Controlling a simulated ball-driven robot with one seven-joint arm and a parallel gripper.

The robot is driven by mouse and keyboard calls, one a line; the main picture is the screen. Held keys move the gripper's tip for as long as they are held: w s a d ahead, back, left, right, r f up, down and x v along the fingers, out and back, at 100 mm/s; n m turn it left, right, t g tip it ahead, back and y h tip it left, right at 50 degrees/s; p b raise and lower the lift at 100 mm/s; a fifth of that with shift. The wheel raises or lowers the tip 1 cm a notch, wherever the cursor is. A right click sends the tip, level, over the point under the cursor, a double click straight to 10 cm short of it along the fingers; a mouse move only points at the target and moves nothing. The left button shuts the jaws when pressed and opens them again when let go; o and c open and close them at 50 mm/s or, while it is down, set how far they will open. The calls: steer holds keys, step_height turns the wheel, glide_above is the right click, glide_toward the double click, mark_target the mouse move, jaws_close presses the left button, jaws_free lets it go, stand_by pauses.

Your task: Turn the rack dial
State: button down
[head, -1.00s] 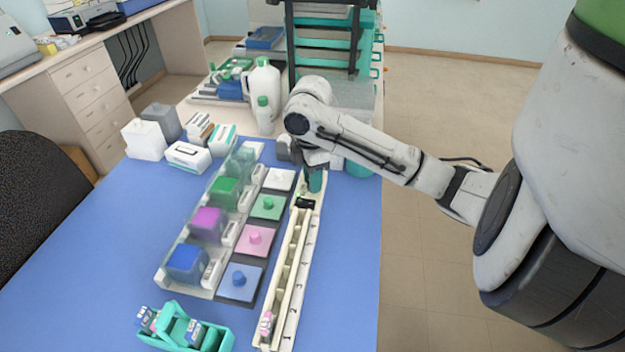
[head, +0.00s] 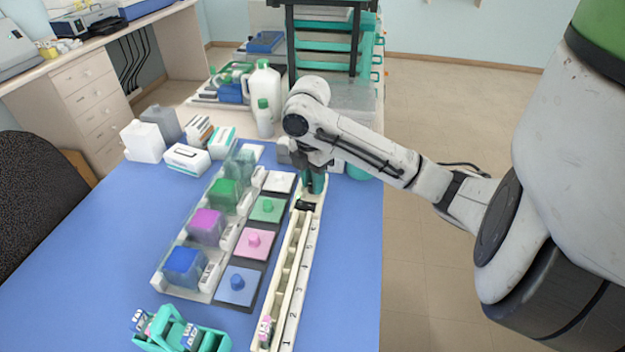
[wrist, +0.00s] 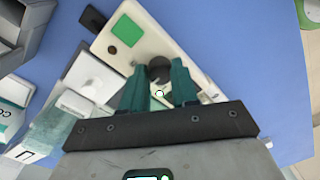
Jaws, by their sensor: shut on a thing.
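The rack (head: 289,270) is a long cream tray with numbered slots along the right part of the blue table. Its dial (wrist: 159,69) is a dark round knob at the far end, seen in the wrist view beside a green square (wrist: 126,30) on the rack's cream top. My gripper (wrist: 159,88) has teal fingers, one on each side of the dial, and is shut on it. In the head view my gripper (head: 312,183) is over the rack's far end and hides the dial. A pink-and-white slide piece (head: 265,330) sits in the rack's near end.
Staining jars with blue (head: 185,266), purple (head: 207,226) and green (head: 224,196) contents stand left of the rack, with coloured lids (head: 237,286) between. A teal carrier (head: 180,333) is at the front. White bottles (head: 264,92) stand behind.

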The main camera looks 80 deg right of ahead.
mark_target(311, 183)
steer(key=c, duration=1.1)
jaws_free()
steer(key=shift+c, duration=0.2)
steer(key=shift+r, duration=0.1)
step_height(311, 183, up, 11)
steer(key=p, duration=0.1)
steer(key=shift+w+d, duration=0.15)
steer(key=shift+w, duration=0.1)
steer(key=shift+f, duration=0.2)
